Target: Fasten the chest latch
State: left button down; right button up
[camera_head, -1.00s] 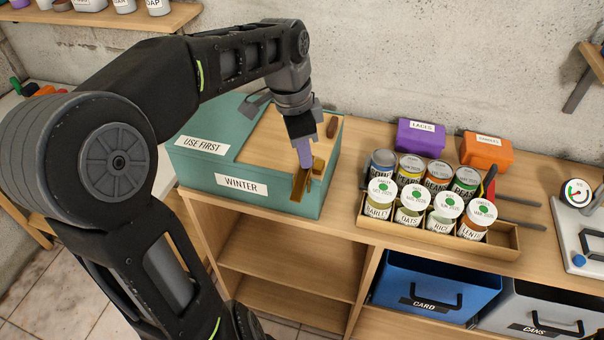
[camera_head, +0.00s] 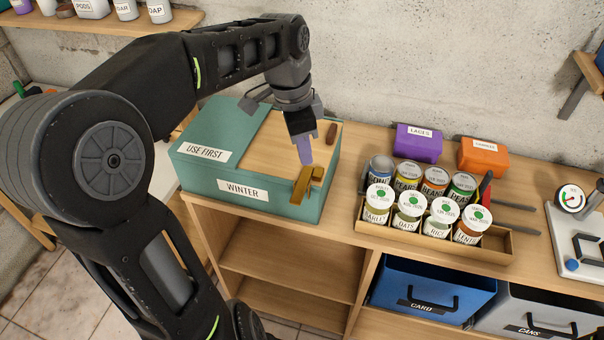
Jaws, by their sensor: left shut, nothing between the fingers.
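The teal chest (camera_head: 190,170) stands on the wooden bench with its wood-topped lid (camera_head: 265,150) down. It bears the labels USE FIRST and WINTER. The brass latch (camera_head: 301,190) sits at the lid's front right edge, its arm lying over the edge towards the front; I cannot tell whether it is hooked. My left gripper (camera_head: 306,162) points down just above and behind the latch, shut and empty, with a small gap seeming to lie between them.
A dark brown knob (camera_head: 331,133) is on the lid's right side. A cardboard tray (camera_head: 430,244) of several cans stands to the right. A purple box (camera_head: 418,143) and an orange box (camera_head: 483,158) are behind it. Blue (camera_head: 430,285) and grey bins sit below.

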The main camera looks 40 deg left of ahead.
aim_at(304, 176)
pick_arm(q)
notch_tip(304, 176, up, 3)
jog(key=shift+r+p, duration=0.2)
jog(key=shift+p, duration=0.85)
